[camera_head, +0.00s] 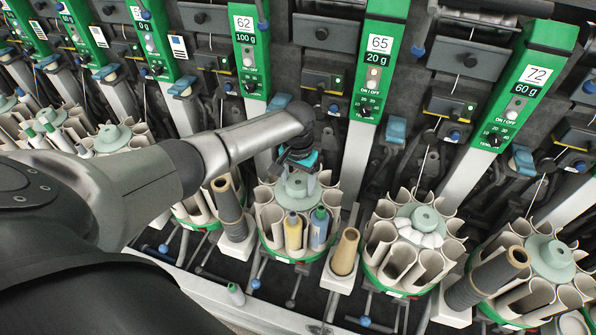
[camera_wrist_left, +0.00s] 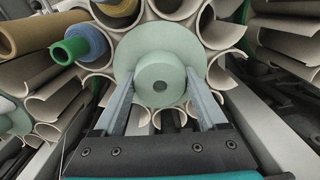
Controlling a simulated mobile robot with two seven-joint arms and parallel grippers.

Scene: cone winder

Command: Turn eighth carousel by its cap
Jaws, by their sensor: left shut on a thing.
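A carousel (camera_head: 270,240) of beige tubes with a green base rim stands under my left gripper (camera_head: 300,170). Its pale green cap (camera_wrist_left: 160,80) is a round knob on a wider disc, seen large in the left wrist view. The two fingers of my left gripper (camera_wrist_left: 161,88) lie on either side of the knob and are shut on it. A yellow bobbin (camera_head: 293,232) and a blue bobbin (camera_head: 318,230) with a green tip stand in front compartments of this carousel. My gripper and wrist partly hide its cap in the head view. My right gripper is not in view.
A carousel (camera_head: 380,255) with white contents stands to the right, another (camera_head: 555,297) further right. A tan cone (camera_head: 345,252) and a dark cone (camera_head: 229,205) stand close beside the gripped carousel. Green machine panels (camera_head: 378,60) rise behind.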

